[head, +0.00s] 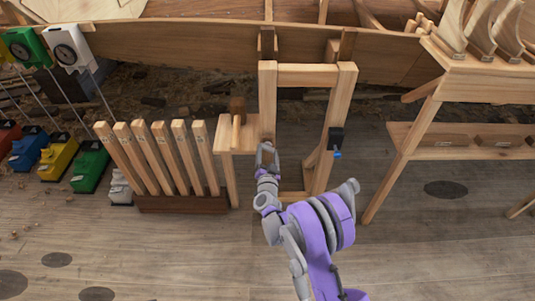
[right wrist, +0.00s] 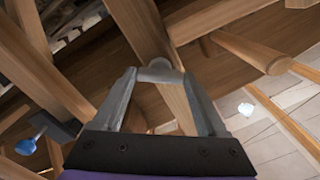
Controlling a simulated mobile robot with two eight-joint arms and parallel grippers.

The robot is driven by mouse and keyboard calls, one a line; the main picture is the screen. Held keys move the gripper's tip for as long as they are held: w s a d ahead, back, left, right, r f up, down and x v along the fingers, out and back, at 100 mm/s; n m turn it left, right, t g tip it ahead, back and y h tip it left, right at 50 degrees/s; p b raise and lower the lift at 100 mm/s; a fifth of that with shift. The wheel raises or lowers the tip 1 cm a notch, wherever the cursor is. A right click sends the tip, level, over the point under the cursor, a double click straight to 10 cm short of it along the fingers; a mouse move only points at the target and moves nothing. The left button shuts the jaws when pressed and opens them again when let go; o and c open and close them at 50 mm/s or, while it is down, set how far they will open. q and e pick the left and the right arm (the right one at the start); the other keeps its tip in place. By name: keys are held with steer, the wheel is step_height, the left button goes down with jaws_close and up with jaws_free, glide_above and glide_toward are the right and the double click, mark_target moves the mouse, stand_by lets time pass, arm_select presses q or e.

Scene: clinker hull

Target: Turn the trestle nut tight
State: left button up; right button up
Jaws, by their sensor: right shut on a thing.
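The wooden trestle (head: 345,95) stands upright against the hull at the centre of the head view. My right gripper (head: 267,147) is at its left post, at mid height. In the right wrist view my right gripper (right wrist: 160,82) has its fingers converging on a small grey rounded piece (right wrist: 160,70), which looks like the trestle nut, against a wooden post. The gripper is shut on it. In the head view the fingers hide the nut, and how tight it sits cannot be told. My left gripper is not in view.
A dark block with a blue knob (head: 337,153) is on the trestle's right post. A small wooden stand (head: 225,138) with a mallet-like tool and a rack of upright wooden pieces (head: 183,204) stand close left. A workbench (head: 425,105) is right. Front floor is clear.

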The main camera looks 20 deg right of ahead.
steer(key=o, duration=1.3)
steer(key=shift+s, duration=0.1)
steer(key=v, duration=1)
steer(key=shift+s, duration=0.35)
steer(key=shift+a+r, duration=0.1)
